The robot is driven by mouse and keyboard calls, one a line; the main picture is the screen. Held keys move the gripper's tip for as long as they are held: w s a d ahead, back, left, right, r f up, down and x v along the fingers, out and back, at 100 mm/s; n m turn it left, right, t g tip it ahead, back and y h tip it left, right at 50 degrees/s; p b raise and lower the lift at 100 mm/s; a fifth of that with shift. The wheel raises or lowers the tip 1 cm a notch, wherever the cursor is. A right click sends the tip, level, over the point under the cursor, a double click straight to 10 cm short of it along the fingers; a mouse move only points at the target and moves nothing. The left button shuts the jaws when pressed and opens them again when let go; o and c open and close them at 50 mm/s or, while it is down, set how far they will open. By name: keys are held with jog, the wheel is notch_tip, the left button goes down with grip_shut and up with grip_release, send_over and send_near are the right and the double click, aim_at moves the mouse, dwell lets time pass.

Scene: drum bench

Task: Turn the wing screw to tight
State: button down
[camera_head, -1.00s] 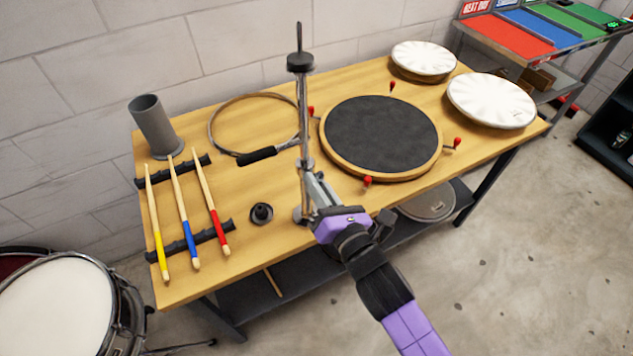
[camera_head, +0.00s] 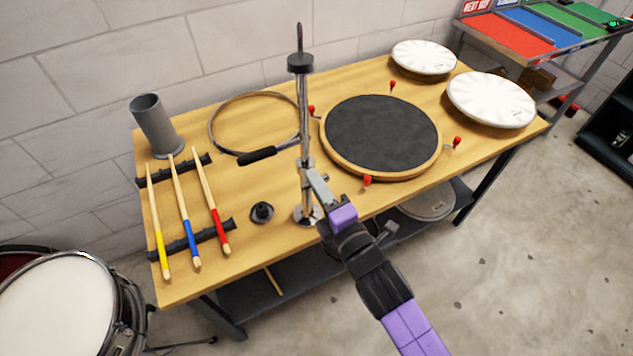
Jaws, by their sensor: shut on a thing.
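A chrome stand (camera_head: 303,125) with a black top piece rises upright from the bench near its front edge. My gripper (camera_head: 315,178) reaches up from the lower right to the stand's lower part. Its grey fingers are shut on the wing screw at the side of the stand's tube. The wing screw is small and mostly hidden by the fingers, so I cannot tell how tight it is.
The wooden bench (camera_head: 240,185) holds a round black practice pad (camera_head: 382,133) close to the right of the stand. A metal hoop (camera_head: 212,125), a black-gripped tool (camera_head: 257,155), several drumsticks on racks and a grey tube (camera_head: 152,122) are to the left. A small black knob (camera_head: 262,212) lies near the stand.

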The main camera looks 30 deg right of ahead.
jog(key=m, duration=0.4)
jog(key=shift+m, duration=0.4)
jog(key=m+b, duration=0.1)
jog(key=m, duration=0.3)
jog(key=shift+f, duration=0.1)
jog(key=m, duration=0.5)
jog(key=shift+d, duration=0.1)
jog(key=shift+m+b, duration=0.3)
jog(key=shift+m, duration=1.6)
jog(key=c, duration=1.5)
grip_release()
